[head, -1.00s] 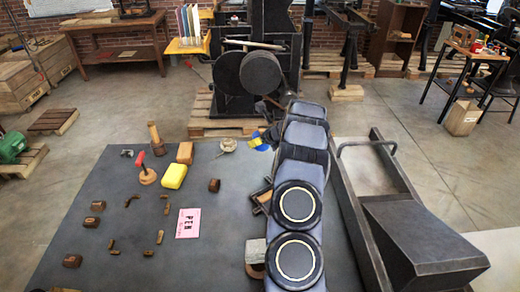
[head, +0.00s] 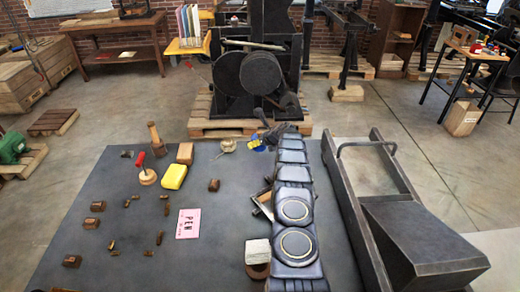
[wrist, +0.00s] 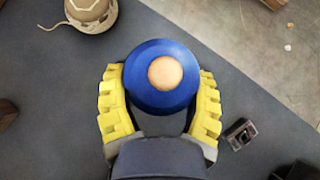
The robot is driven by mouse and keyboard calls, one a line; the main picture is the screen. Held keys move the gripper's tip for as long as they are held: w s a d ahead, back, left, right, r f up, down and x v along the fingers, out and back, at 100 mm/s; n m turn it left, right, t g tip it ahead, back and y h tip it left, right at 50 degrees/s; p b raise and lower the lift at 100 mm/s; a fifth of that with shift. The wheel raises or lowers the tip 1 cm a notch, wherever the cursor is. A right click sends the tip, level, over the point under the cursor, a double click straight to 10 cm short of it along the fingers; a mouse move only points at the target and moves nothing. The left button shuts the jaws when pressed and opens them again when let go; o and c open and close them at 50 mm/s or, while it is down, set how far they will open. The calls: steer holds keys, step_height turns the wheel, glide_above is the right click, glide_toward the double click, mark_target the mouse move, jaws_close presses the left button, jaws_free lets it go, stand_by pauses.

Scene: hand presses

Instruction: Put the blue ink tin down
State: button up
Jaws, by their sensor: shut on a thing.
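The blue ink tin (wrist: 138,72) is round with a tan disc in the middle of its top. In the wrist view it sits between the yellow fingers of my gripper (wrist: 161,103), which are shut on its sides. In the head view my gripper (head: 262,142) is at the far edge of the grey table (head: 120,220), and only a little of the blue tin (head: 259,149) shows beside my arm. I cannot tell whether the tin touches the table.
A ball of twine (head: 228,146) lies left of my gripper, also in the wrist view (wrist: 90,10). A small dark metal block (wrist: 240,133) is close on the right. A yellow block (head: 173,176) and pink card (head: 188,223) lie further left. A metal trough (head: 345,215) stands right.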

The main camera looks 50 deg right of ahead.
mark_target(260, 149)
steer(key=shift+f, duration=0.1)
steer(key=shift+w+d+f, duration=0.1)
steer(key=shift+f, duration=1.55)
steer(key=o, duration=1.1)
